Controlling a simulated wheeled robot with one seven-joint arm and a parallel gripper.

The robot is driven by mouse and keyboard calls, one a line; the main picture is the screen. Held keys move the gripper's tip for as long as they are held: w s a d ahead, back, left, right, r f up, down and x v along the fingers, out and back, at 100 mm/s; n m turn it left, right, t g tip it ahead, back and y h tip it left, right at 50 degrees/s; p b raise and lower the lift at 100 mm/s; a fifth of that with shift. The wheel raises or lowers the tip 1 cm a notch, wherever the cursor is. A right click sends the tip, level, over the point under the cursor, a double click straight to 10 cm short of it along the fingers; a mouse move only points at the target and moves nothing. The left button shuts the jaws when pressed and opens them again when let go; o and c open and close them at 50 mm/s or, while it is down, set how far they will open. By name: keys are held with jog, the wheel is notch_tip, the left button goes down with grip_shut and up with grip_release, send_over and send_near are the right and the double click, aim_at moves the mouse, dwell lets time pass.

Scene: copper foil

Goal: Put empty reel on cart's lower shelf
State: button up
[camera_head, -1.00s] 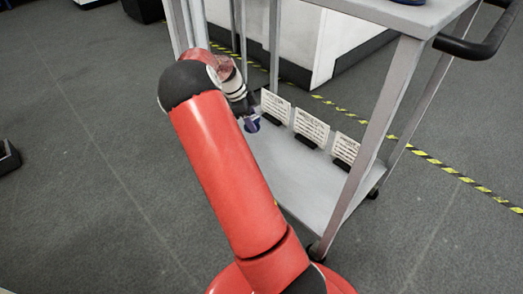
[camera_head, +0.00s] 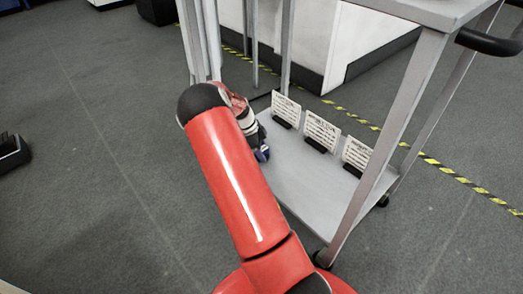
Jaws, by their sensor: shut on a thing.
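The cart's lower shelf (camera_head: 318,192) is a flat grey board low between the cart's posts. My gripper (camera_head: 259,149) is mostly hidden behind my red arm, over the left part of the shelf. It is shut on a small blue-purple thing, seemingly the empty reel (camera_head: 263,155), of which only a sliver shows. I cannot tell whether the reel touches the shelf.
Three white label cards (camera_head: 322,132) on black stands line the shelf's far edge. Grey cart posts (camera_head: 393,125) and the upper shelf (camera_head: 425,10) bound the space. Bare shelf lies right of my gripper. A white cabinet (camera_head: 335,45) stands behind.

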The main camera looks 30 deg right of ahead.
jog(key=shift+f, duration=0.1)
jog(key=o, duration=1)
jog(key=shift+c, duration=0.2)
